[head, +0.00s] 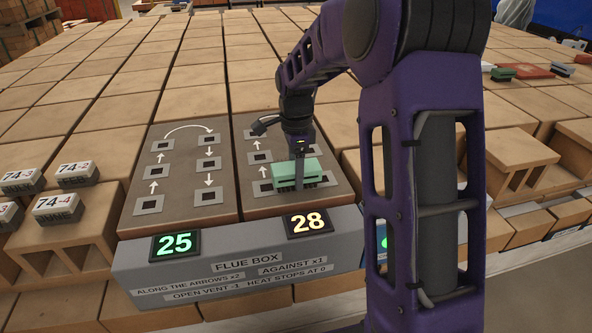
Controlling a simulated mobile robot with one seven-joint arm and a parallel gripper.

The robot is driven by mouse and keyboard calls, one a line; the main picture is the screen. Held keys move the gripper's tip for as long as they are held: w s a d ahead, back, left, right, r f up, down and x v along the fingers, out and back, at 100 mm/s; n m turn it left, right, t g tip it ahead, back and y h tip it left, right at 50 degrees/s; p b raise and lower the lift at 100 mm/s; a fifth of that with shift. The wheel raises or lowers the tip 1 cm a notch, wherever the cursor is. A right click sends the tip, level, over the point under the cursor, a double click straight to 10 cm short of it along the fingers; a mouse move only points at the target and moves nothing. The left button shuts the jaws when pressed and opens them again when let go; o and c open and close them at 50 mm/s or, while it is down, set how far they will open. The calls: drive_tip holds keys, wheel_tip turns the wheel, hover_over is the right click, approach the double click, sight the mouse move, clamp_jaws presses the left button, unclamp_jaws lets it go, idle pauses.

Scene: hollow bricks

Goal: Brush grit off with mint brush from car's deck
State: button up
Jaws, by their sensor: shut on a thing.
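The mint brush (284,178), a pale green block with dark bristles below, is in my gripper (299,181). My gripper is shut on it and points down over the front of the right brown panel (250,203) of the flue box. The bristles are at or just above the panel; I cannot tell whether they touch. The brush hides part of that panel's vents and arrows. The brick-topped deck (190,68) spreads behind and to both sides. I cannot make out any grit on it.
White labelled blocks (62,205) stand at the left. My arm hides the right middle.

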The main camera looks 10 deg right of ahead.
drive_tip(key=shift+f, duration=0.45)
drive_tip(key=shift+w, duration=0.1)
